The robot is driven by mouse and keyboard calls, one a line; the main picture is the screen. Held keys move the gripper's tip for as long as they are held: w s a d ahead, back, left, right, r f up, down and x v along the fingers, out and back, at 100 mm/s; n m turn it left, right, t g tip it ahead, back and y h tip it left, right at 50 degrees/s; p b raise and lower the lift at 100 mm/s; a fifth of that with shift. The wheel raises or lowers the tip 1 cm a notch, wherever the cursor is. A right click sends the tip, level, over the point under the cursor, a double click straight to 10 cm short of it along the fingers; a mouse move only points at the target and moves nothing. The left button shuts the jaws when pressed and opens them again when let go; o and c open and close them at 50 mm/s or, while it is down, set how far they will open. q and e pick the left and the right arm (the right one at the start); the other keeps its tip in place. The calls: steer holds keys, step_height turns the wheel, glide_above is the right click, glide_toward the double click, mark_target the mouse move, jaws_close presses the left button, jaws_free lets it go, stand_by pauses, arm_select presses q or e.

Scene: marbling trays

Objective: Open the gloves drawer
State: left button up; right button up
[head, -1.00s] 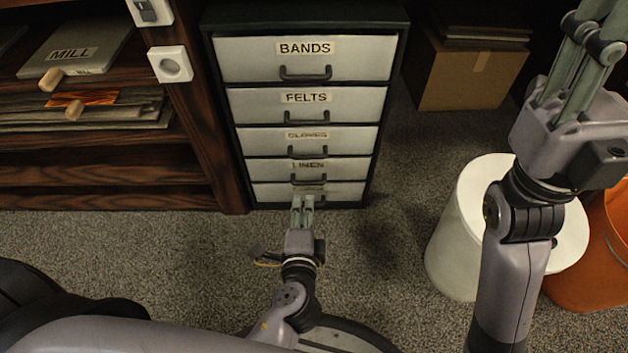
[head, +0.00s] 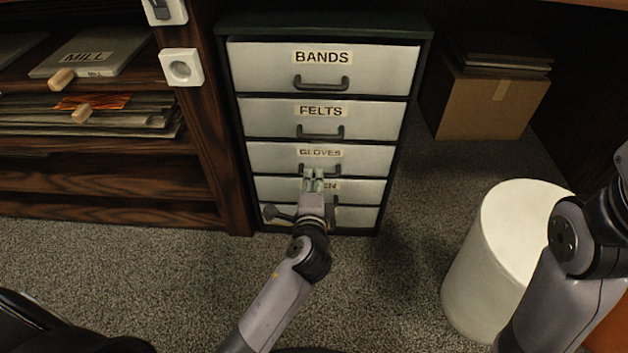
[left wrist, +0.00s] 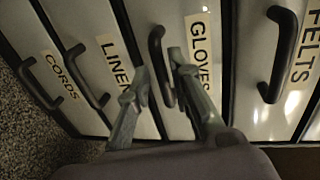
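The gloves drawer (head: 270,159) is the third from the top in the cabinet and looks shut, its front in line with the others. In the left wrist view the gloves drawer (left wrist: 192,88) carries a dark bar handle (left wrist: 154,45). My left gripper (head: 313,177) is at this handle, hiding part of it and of the linen label in the head view. In the left wrist view its two fingers (left wrist: 158,64) are apart, with the handle showing between them. I cannot tell whether they touch it. My right gripper is out of view.
The bands drawer (head: 255,68) and felts drawer (head: 262,118) are above, the linen drawer (head: 360,190) below. A wooden shelf unit (head: 215,140) stands left of the cabinet. A white cylinder (head: 500,250) and a cardboard box (head: 480,105) stand right, with carpet between.

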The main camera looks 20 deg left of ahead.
mark_target(314, 177)
arm_select(q)
steer(key=shift+b+x, duration=0.4)
steer(key=shift+x, duration=1.2)
jaws_close()
